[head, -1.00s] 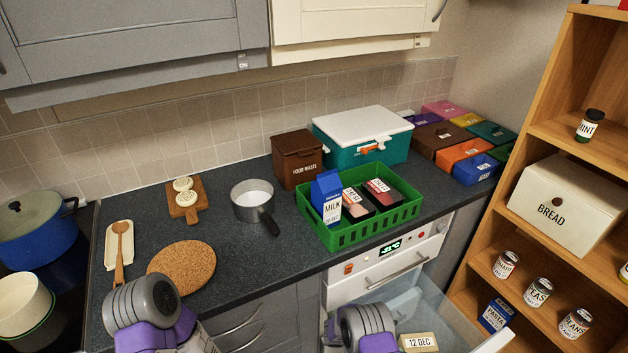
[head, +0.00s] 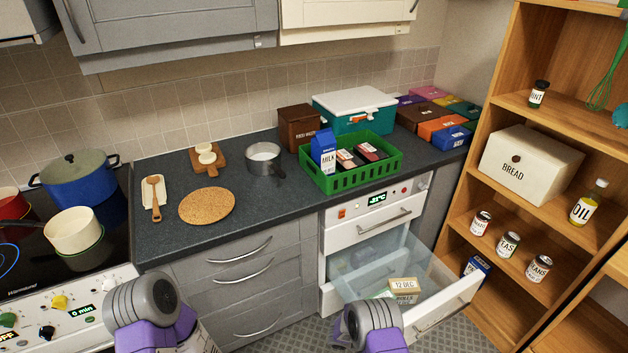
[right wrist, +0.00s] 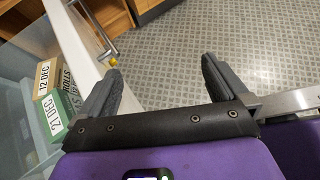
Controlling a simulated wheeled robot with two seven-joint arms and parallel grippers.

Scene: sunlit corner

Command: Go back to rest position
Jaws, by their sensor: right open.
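My right gripper (right wrist: 158,70) shows in the right wrist view with its two dark fingers spread wide and nothing between them. It is over the patterned floor, just to the right of the open freezer drawer's edge. In the head view only the purple and grey links of my two arms show at the bottom edge. My left gripper is out of sight.
The freezer drawer (head: 455,308) stands pulled out, holding labelled boxes (right wrist: 44,78). A green crate (head: 345,182) with a milk carton stands on the counter (head: 150,240). The hob (head: 30,258) is at left, a wooden shelf (head: 520,110) at right.

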